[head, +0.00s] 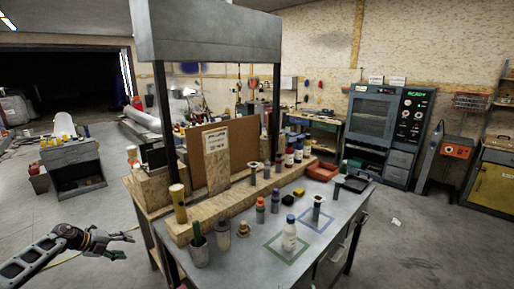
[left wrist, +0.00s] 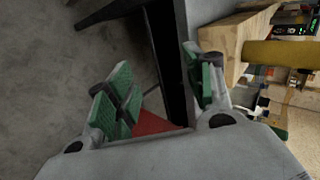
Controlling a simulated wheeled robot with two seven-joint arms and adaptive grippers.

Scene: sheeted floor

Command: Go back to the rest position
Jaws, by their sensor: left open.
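My left gripper (head: 126,244) reaches in from the lower left of the head view. It is open, empty and left of the workbench (head: 255,262), clear of its edge. In the left wrist view my gripper's green-padded fingers (left wrist: 160,92) stand apart with nothing between them. My right gripper is in neither view.
A white bottle (head: 289,237) stands in a green outlined square on the bench. A grey cylinder (head: 317,208) stands in another outlined square. Open floor (head: 85,215) lies left of the bench.

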